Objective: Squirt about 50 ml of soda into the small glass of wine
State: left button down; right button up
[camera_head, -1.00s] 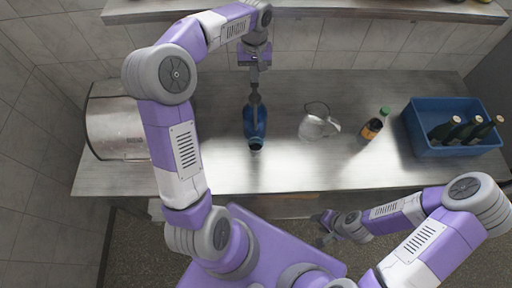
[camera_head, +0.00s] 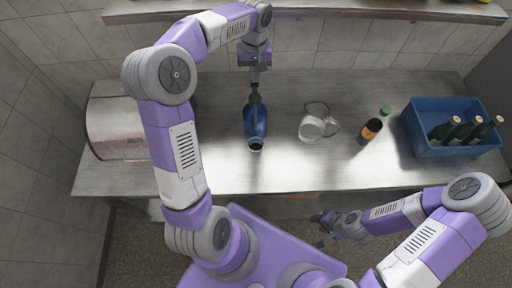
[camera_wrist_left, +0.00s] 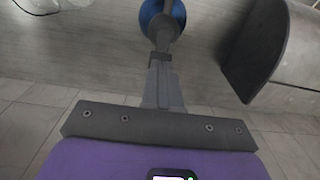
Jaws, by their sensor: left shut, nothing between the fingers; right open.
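A blue bottle-shaped vessel (camera_head: 255,130), probably the soda siphon, is on the steel counter below my left gripper, its narrow dark end towards the gripper. It also shows in the left wrist view (camera_wrist_left: 152,10) just beyond the fingers. My left gripper (camera_head: 255,86) is shut and empty at that narrow end; I cannot tell whether they touch. A clear glass vessel (camera_head: 311,129) is on the counter to the right of the blue one; I cannot make out any wine. Part of a clear outline shows in the left wrist view. My right gripper (camera_head: 324,228) is open and empty before the counter's front edge.
A dark bottle with an orange label (camera_head: 370,131) and a green-capped thing (camera_head: 385,111) stand right of the glass. A blue crate (camera_head: 465,152) with several dark bottles is at the right. A steel container (camera_head: 115,125) is at the left. The front middle of the counter (camera_head: 300,175) is clear.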

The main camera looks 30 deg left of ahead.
pick_arm(q)
jog(key=shift+f, duration=0.15)
dwell(0.5)
jog(key=shift+f+b, duration=0.8)
jog(key=shift+f, duration=0.3)
jog(key=shift+r, duration=0.2)
dwell(1.1)
notch_tip(320, 180, up, 5)
jog(key=p, duration=0.4)
jog(key=shift+p, duration=0.3)
jog(key=shift+f, duration=0.1)
jog(key=shift+s, duration=0.1)
